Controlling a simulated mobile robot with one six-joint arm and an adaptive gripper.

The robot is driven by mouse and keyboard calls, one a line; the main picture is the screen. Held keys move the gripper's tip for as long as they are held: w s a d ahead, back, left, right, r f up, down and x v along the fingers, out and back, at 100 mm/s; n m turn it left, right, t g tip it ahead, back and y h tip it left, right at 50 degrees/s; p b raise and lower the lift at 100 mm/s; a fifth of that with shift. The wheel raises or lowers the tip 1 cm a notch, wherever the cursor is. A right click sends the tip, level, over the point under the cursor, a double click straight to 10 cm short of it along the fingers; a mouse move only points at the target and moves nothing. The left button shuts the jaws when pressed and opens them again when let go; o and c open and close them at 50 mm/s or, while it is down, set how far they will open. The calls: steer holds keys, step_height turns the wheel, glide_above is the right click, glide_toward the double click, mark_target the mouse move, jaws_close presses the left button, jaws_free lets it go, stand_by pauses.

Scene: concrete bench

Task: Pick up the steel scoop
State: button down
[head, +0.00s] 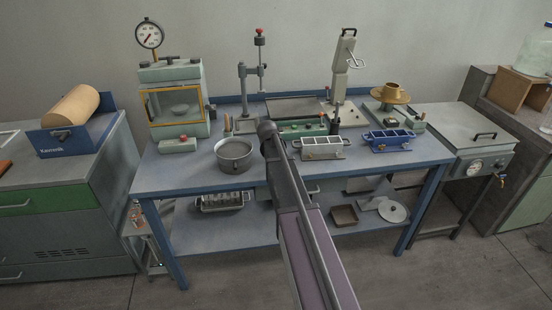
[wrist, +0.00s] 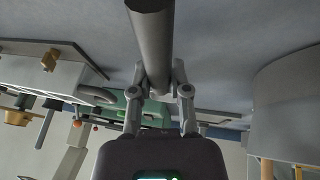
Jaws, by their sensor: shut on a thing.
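In the wrist view, my gripper (wrist: 158,76) has its two fingers closed on either side of a smooth, dark grey rounded bar, which looks like the handle of the steel scoop (wrist: 150,38). The bar runs from between the fingers to the top edge of the picture. The scoop's bowl does not show, and I cannot tell whether the scoop touches the bench. In the head view, my own arm covers the gripper and the scoop, near the front middle of the blue bench (head: 190,180).
A grey metal pot (head: 234,155) stands close to the left of my arm; it also shows in the wrist view (wrist: 285,105). A pale three-part mould (head: 322,147) and a blue mould (head: 390,140) stand to the right. A green device (head: 302,128) is behind.

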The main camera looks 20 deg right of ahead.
steer(key=shift+r+p, duration=1.3)
steer(key=shift+r, duration=0.15)
steer(key=shift+s+r, duration=0.2)
steer(key=shift+s, duration=0.1)
steer(key=s+a+r+p, duration=0.1)
steer(key=s, duration=1.4)
steer(key=shift+s, duration=0.2)
